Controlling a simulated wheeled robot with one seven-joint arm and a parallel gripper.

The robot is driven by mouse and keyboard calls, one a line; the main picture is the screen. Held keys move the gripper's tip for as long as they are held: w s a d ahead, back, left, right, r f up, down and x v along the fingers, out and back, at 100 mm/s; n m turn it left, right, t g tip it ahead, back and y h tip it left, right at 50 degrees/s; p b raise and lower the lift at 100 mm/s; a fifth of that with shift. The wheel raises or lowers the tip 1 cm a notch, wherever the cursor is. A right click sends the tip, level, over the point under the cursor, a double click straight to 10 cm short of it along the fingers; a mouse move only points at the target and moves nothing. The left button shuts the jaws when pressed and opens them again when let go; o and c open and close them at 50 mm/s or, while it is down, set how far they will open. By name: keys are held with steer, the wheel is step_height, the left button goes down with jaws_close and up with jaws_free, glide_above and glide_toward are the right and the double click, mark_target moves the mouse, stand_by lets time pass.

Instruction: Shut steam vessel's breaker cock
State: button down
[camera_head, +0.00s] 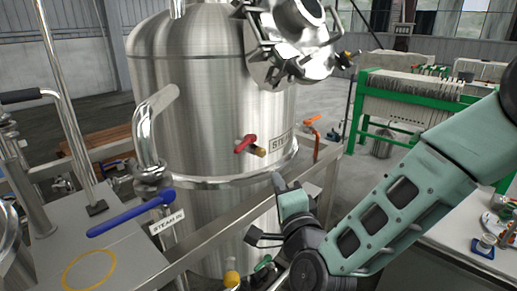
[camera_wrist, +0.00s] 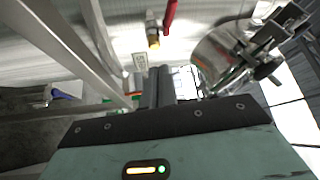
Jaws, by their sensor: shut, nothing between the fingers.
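The steam vessel (camera_head: 200,90) is a large brushed-steel tank in the middle of the head view, with a partly hidden label beginning "STE". A small cock with a red handle (camera_head: 246,143) and a brass end (camera_head: 261,151) sits on its front wall. An orange-handled cock (camera_head: 312,124) stands at its right side. I cannot tell which one is the breaker cock. My gripper (camera_head: 279,182) is low in front of the vessel, below and right of the red handle, apart from it. In the wrist view my gripper (camera_wrist: 160,72) is shut and empty; the red handle (camera_wrist: 170,14) lies beyond its fingertips.
A long blue lever (camera_head: 130,212) with a "STEAM IN" tag (camera_head: 167,222) is at lower left, beside a bent steel pipe (camera_head: 146,135). A metal frame rail (camera_head: 220,245) runs before the vessel. A green-framed filter press (camera_head: 410,105) stands behind at right.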

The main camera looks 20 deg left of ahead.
steer(key=s+d+m+g+y, duration=0.1)
steer(key=s+d+m+y, duration=0.1)
steer(key=d, duration=0.1)
steer(key=p, duration=0.5)
glide_toward(246, 145)
steer(key=w, duration=0.4)
steer(key=a, duration=0.1)
steer(key=a+p, duration=0.2)
steer(key=shift+w+a+r, duration=0.15)
steer(key=shift+w+r, duration=0.2)
steer(key=shift+r, duration=0.05)
steer(key=shift+a, duration=0.25)
